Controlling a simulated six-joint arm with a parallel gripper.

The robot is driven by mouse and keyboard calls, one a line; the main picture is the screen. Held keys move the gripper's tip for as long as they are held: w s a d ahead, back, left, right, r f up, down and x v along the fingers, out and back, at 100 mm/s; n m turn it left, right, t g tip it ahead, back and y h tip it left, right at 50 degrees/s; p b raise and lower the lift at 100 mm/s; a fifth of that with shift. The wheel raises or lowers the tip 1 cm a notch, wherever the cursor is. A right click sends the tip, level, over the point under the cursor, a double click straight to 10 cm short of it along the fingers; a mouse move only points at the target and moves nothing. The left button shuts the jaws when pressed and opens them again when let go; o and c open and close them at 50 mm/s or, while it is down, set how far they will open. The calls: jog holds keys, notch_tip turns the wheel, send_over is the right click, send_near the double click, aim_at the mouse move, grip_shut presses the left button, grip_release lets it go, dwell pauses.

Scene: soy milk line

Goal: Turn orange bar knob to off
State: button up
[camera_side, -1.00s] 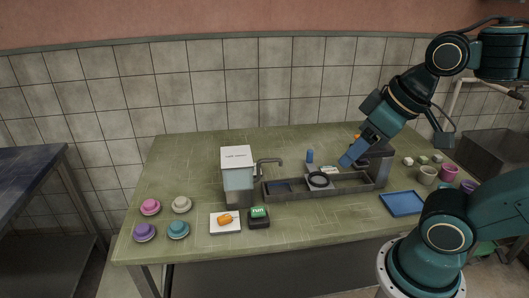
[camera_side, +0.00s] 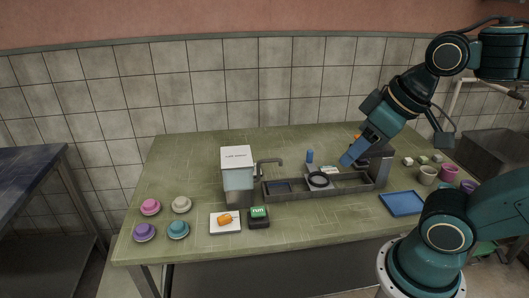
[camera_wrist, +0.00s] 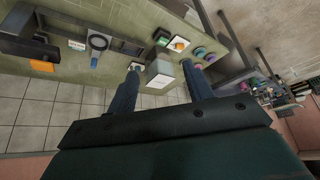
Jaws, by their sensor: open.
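The orange bar knob (camera_side: 225,219) sits on a white square plate (camera_side: 216,230) near the front of the green table, left of the green run button. It also shows as a small orange shape in the wrist view (camera_wrist: 180,46). The lettering on the plate is too small to read. My gripper (camera_side: 347,161) hangs above the right part of the table, over the dark tray, far to the right of the knob. Its two blue fingers are apart and empty in the wrist view (camera_wrist: 164,70).
A green run button (camera_side: 259,212) is beside the plate. A soy milk dispenser (camera_side: 237,172) with a tap stands behind. A long dark tray (camera_side: 345,188) runs right of it. Several coloured lids, including a purple one (camera_side: 144,232), are at left. A blue tray (camera_side: 403,204) lies at right.

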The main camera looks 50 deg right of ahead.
jog(key=shift+c, duration=0.5)
jog(key=w+a+m+g+h, duration=0.15)
jog(key=w+m+g, duration=0.25)
jog(key=w+m, duration=1.25)
jog(key=w+a+f+m+g+h, duration=0.1)
jog(key=w+a+f+m, duration=0.2)
jog(key=w+a+f, duration=0.2)
jog(key=w+a+f+m+g+h, duration=0.1)
jog(key=w+a+f, duration=0.4)
jog(key=w+f, duration=0.6)
jog(key=shift+f+m+g+h, duration=0.4)
jog(key=shift+m+g, duration=0.4)
jog(key=shift+m, duration=0.45)
jog(key=shift+f, duration=0.1)
